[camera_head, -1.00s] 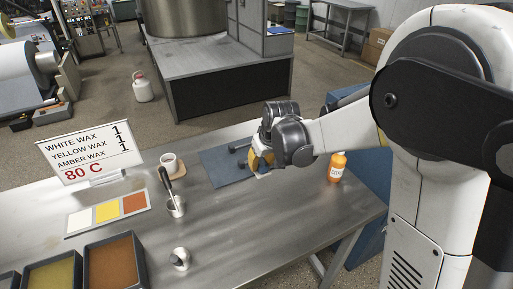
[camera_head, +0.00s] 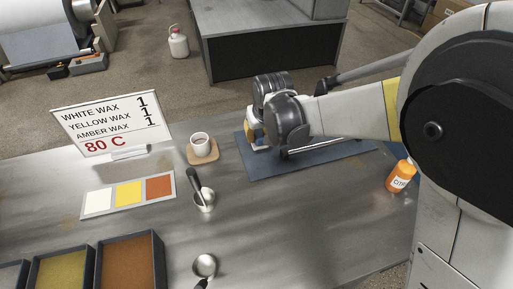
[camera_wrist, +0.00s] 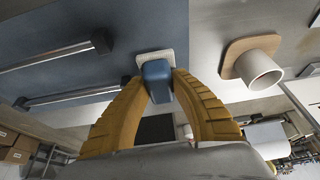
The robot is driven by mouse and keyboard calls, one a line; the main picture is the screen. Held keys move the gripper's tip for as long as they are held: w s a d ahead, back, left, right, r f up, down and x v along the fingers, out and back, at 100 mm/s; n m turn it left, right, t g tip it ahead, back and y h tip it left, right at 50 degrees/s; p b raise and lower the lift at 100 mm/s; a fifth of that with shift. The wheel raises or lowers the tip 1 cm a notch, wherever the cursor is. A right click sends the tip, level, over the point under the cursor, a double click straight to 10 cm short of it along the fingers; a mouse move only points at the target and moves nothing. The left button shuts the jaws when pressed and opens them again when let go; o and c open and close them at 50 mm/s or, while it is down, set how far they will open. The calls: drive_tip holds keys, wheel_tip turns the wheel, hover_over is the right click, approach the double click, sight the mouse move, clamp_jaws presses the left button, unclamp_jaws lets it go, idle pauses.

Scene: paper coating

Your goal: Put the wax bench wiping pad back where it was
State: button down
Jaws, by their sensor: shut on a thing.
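The wiping pad has a white base and a blue block handle (camera_wrist: 157,80). My gripper (camera_wrist: 160,84) is shut on the handle with its yellow fingers on both sides. In the head view my gripper (camera_head: 257,134) is at the left end of the blue mat (camera_head: 262,170), with the pad's white base (camera_head: 261,148) showing just below the fingers. The base is on or very close to the mat; I cannot tell if it touches. My wrist hides part of the pad and mat.
Two metal rods with dark ends lie on the mat (camera_wrist: 60,55). An orange bottle (camera_head: 400,177) stands right.

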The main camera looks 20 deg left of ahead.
sight(256, 144)
drive_tip(key=shift+a+f, duration=0.45)
drive_tip(key=shift+a, duration=0.05)
wheel_tip(256, 144, down, 4)
drive_tip(key=shift+r+b, duration=0.1)
drive_tip(key=shift+b, duration=1.05)
drive_tip(key=shift+r, duration=0.1)
drive_tip(key=c, duration=1.2)
unclamp_jaws()
